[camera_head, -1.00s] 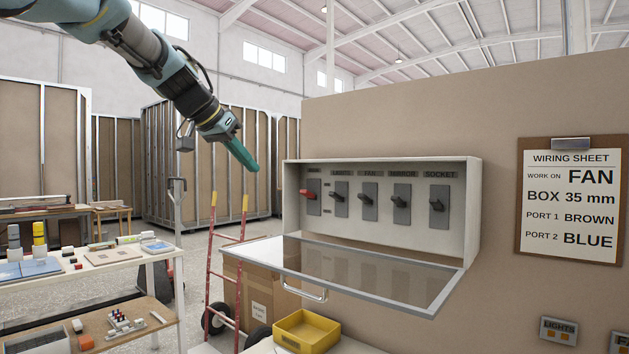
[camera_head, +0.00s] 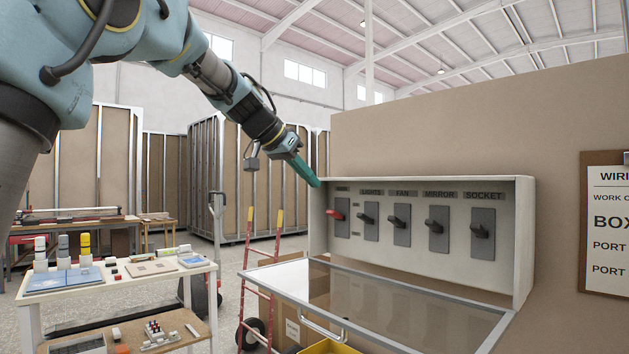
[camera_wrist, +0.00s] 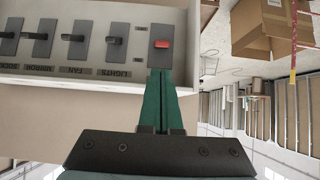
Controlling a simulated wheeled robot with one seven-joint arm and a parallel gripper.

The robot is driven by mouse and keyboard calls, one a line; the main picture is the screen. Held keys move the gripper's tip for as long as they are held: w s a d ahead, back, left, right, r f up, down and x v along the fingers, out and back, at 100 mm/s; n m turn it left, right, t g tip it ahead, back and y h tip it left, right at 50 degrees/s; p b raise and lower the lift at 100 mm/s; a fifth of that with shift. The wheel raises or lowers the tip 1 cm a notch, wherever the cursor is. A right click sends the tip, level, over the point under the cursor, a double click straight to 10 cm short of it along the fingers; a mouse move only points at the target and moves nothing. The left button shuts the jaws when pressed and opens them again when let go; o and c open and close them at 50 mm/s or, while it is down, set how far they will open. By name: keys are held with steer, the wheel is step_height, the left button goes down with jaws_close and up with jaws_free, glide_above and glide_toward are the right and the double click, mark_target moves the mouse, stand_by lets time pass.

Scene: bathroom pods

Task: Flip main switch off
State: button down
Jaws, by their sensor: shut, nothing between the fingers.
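The main switch has a red lever (camera_head: 335,215) on a dark plate at the left end of the open wall box (camera_head: 523,240). It also shows in the wrist view (camera_wrist: 162,44), just beyond my fingertips. My gripper (camera_head: 317,184) is shut and empty, its green fingers at the box's upper left corner, above the red lever. In the wrist view the closed fingers (camera_wrist: 160,75) point toward the main switch plate. I cannot tell whether they touch the box. The box's glazed cover (camera_head: 400,300) hangs open below the switches.
Black switches for lights (camera_head: 368,219), fan (camera_head: 399,224), mirror (camera_head: 434,227) and socket (camera_head: 480,231) sit in a row to the right. A hand truck (camera_head: 262,290) and a yellow bin (camera_head: 330,347) stand below. A parts table (camera_head: 120,285) is at left.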

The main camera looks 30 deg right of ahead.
mark_target(335, 214)
steer(key=p+x, duration=0.2)
steer(key=x, duration=0.6)
steer(key=shift+p, duration=0.3)
steer(key=shift+f+b, duration=0.15)
steer(key=shift+b, duration=0.2)
steer(key=shift+a+h+b, duration=0.15)
steer(key=shift+h+b, duration=0.15)
steer(key=shift+b, duration=0.9)
